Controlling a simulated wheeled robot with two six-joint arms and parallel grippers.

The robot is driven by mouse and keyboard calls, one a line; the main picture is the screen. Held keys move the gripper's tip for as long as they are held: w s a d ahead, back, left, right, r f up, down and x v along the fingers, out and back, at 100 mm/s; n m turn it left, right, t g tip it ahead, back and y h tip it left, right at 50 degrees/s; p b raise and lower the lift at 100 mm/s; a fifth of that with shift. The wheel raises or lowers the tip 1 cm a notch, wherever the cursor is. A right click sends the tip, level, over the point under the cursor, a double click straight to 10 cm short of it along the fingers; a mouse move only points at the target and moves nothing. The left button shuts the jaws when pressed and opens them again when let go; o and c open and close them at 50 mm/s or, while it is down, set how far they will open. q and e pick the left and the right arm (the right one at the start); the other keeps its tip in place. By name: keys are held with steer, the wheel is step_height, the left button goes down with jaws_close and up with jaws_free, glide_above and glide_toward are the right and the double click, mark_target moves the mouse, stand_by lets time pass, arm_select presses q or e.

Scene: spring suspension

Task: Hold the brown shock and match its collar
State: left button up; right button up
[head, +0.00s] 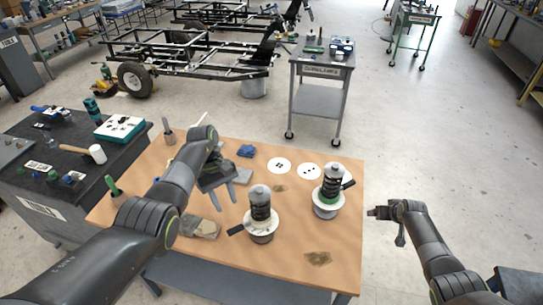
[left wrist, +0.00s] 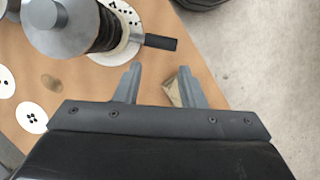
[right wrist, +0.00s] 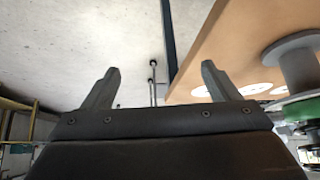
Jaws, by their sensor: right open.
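Two upright shocks with grey caps and black springs stand on the wooden table. The left shock (head: 260,203) has a white flange, a dull brownish base and a black lever pointing left. The right shock (head: 332,182) has a green collar above its white flange; the green also shows in the right wrist view (right wrist: 300,110). My left gripper (head: 233,194) is open and empty, above the table left of the left shock. In the left wrist view a shock (left wrist: 100,30) is beyond its fingers, not between them. My right gripper (head: 371,212) is open and empty, just off the table's right edge.
White dotted discs (head: 279,166) (head: 309,171) lie behind the shocks. A dark bench (head: 60,150) adjoins on the left. The table's front middle is mostly clear.

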steer(key=w+a+r+t+y, duration=0.1)
steer(key=w+a+r, duration=0.2)
steer(key=w+r, duration=0.85)
steer(key=w+a+r+n+y, duration=0.2)
steer(key=a+r+n, duration=0.1)
steer(key=a+r, duration=0.8)
step_height(320, 180, up, 7)
steer(key=n+g+h, duration=0.2)
steer(key=n+g, duration=0.6)
steer(key=n, duration=0.2)
glide_above(260, 201)
steer(key=w, duration=0.3)
step_height(260, 201, down, 17)
steer(key=shift+f, duration=0.1)
